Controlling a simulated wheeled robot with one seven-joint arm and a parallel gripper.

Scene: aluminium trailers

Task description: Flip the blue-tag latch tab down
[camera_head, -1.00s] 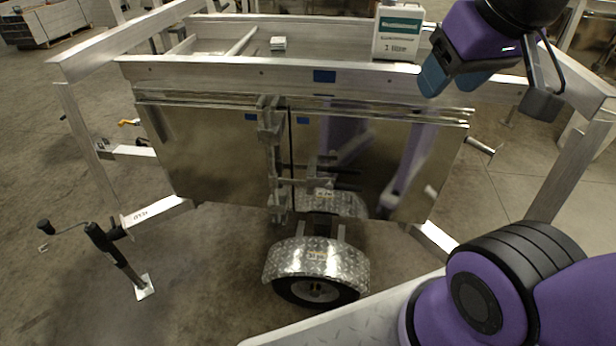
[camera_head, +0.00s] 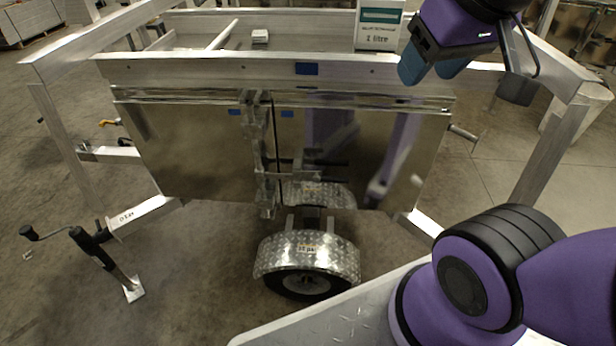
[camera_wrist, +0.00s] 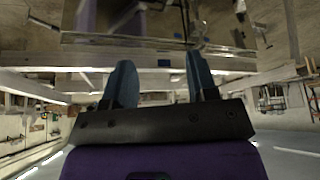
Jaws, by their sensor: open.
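The trailer's aluminium side panel (camera_head: 190,150) faces me in the head view. A blue tag (camera_head: 306,69) sits on its upper rail, and two smaller blue tags (camera_head: 234,112) (camera_head: 287,114) flank the vertical latch hardware (camera_head: 252,150). I cannot make out which small part is the tab or its position. My gripper (camera_head: 432,72) is open and empty, above and right of the latch, near the upper rail. In the wrist view my gripper (camera_wrist: 160,65) has its blue fingers apart. A blue tag (camera_wrist: 164,62) shows between them, beyond the tips.
A white box marked 1 litre (camera_head: 381,30) and a small pale block (camera_head: 260,36) are in the trailer bed. A fender and wheel (camera_head: 308,258) stand below the panel. A jack stand (camera_head: 105,262) is at left. Frame posts flank the trailer; floor is open at left.

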